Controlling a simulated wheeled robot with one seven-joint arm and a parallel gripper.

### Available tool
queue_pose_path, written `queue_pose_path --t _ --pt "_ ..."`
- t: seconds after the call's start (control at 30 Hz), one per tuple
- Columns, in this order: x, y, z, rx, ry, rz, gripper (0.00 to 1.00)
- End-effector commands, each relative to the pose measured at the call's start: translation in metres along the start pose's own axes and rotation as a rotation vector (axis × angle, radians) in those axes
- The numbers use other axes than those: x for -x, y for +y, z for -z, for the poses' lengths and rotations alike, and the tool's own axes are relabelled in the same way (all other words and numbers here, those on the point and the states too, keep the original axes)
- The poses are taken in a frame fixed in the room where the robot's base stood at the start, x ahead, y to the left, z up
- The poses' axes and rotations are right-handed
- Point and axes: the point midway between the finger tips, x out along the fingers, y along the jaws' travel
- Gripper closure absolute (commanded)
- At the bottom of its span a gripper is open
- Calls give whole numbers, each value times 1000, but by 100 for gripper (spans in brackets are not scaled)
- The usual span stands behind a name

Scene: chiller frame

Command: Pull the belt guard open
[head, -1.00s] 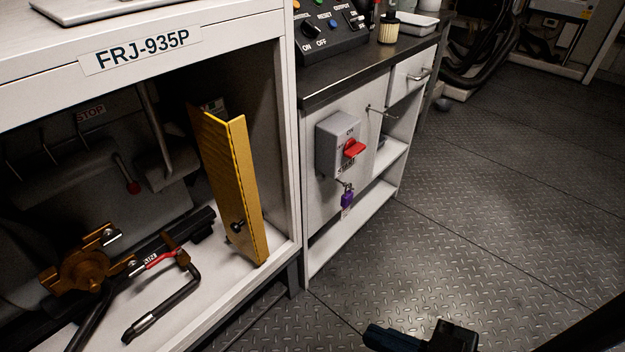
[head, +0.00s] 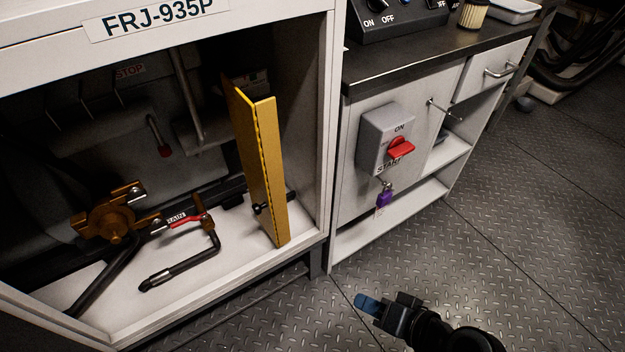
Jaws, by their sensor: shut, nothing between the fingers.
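The belt guard (head: 262,160) is a yellow upright panel inside the white frame, near its right side. It is bent along a vertical edge and has a small black knob (head: 262,208) low on its face. My gripper (head: 368,303) is at the bottom of the head view, over the floor, to the right of and below the guard, apart from it. Its blue-tipped fingers are together with nothing between them.
The white frame's right post (head: 331,130) stands between my gripper and the guard. Inside are a brass valve (head: 108,218), a red-handled drain valve (head: 186,219) and pipes. A cabinet with a grey switch box (head: 384,138) stands to the right. The plate floor (head: 470,270) is clear.

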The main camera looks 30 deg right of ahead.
Motion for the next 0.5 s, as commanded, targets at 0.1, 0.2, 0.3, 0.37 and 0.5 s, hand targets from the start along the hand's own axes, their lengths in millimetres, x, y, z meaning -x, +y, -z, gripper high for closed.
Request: queue_pose_path --t 0.1,0.2,0.3,0.37,0.5 --pt "-33 -15 33 -125 -64 113 100" --pt "-51 -32 64 -208 -123 227 100" --pt "-59 -52 100 -267 -179 355 100" --pt "-59 -64 122 -290 -209 431 100" --pt "-51 -85 167 -313 -263 583 100"
